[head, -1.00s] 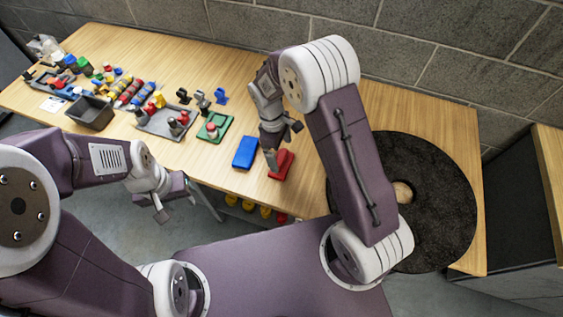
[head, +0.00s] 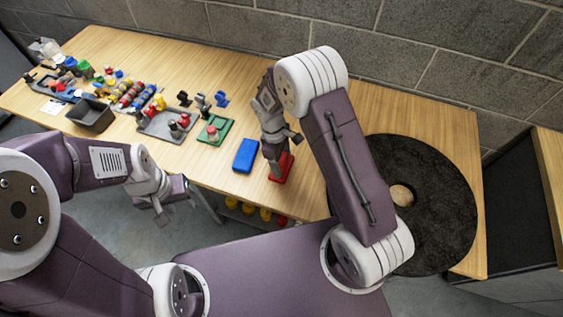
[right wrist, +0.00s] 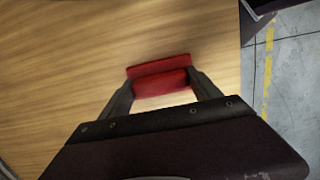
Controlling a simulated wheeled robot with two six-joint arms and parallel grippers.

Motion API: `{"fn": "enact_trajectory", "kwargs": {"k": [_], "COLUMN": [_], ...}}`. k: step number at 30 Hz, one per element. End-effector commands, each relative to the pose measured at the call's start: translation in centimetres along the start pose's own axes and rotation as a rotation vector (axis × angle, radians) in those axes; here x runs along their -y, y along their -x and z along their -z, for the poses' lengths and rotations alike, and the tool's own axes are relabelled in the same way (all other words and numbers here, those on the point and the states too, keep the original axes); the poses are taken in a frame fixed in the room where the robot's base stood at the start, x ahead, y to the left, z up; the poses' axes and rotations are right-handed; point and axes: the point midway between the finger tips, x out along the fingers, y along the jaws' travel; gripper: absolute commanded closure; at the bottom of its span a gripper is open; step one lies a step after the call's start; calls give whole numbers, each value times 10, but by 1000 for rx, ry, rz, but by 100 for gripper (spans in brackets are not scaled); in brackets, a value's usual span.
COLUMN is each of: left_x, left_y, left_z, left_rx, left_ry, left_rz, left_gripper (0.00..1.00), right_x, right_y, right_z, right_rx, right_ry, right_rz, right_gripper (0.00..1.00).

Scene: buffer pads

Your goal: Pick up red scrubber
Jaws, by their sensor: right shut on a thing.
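The red scrubber (head: 283,168) lies near the front edge of the table, just right of the blue block. My right gripper (head: 275,160) is down over it. In the right wrist view, the two fingers (right wrist: 160,88) close on the sides of the red scrubber's raised upper part (right wrist: 160,84), with its wider red base (right wrist: 158,67) showing beyond. It appears to be still on or very near the wood. My left gripper (head: 158,206) hangs off the table's front edge, away from the scrubber; its finger gap is too small to judge.
A blue block (head: 246,155) lies just left of the scrubber. A green tray (head: 216,130), a grey tray (head: 160,124) and a dark grey bin (head: 92,114) stand further left. A large black disc (head: 440,190) covers the table's right end.

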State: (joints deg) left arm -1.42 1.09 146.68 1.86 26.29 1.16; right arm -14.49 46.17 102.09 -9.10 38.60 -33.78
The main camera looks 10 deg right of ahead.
Motion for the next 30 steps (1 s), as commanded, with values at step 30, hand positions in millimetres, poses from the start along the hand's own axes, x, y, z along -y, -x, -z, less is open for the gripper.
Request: {"fn": "enact_trajectory", "kwargs": {"k": [30], "left_x": [0], "left_y": [-2], "left_z": [0], "left_rx": [0], "left_ry": [0], "left_rz": [0], "left_gripper": [64], "right_x": [84], "right_y": [95], "right_z": [-97], "right_rx": [0], "right_ry": [0], "right_rz": [0], "right_gripper": [70]}}
